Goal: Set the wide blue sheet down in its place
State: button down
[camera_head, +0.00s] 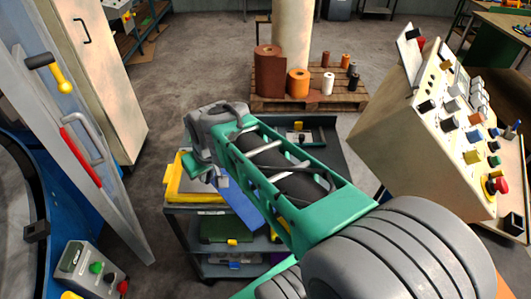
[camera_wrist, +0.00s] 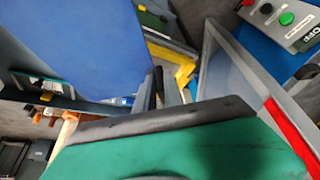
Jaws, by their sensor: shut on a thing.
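The wide blue sheet (camera_head: 245,212) hangs tilted below my arm in the head view, in front of the cart. Its upper part is hidden by my arm. In the wrist view the sheet (camera_wrist: 85,45) fills the upper left as a flat blue plate. My gripper (camera_wrist: 158,88) is shut on the edge of the sheet. In the head view the gripper (camera_head: 212,172) is at the cart's left side, beside a yellow-edged piece, and its fingertips are partly hidden. I cannot tell whether the sheet touches the cart.
The grey cart (camera_head: 185,212) has a dark top and lower shelves, one with a green piece (camera_head: 228,229). A tall panel with a red-marked handle (camera_head: 80,155) stands at the left. A control console (camera_head: 400,130) is at the right. A pallet (camera_head: 310,102) with rolls stands behind.

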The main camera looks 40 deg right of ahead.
jog(key=s+d+f+n+y, duration=0.1)
jog(key=d+f+n, duration=0.1)
jog(key=d, duration=0.6)
jog(key=s+d+f+n+g+y, duration=0.1)
jog(key=s+d+f+n, duration=0.1)
jog(key=d+n, duration=0.3)
jog(key=s+d+f+n+g+y, duration=0.1)
jog(key=d+f+n, duration=0.2)
jog(key=d, duration=1)
jog(key=shift+s+f+n, duration=0.2)
jog(key=shift+s+n, duration=0.1)
jog(key=shift+f+y+b, duration=0.1)
jog(key=shift+y+b, duration=0.2)
notch_tip(320, 180, down, 11)
jog(key=b, duration=1)
jog(key=shift+f+b, duration=0.45)
jog(key=shift+b, duration=0.25)
jog(key=c, duration=1.4)
grip_release()
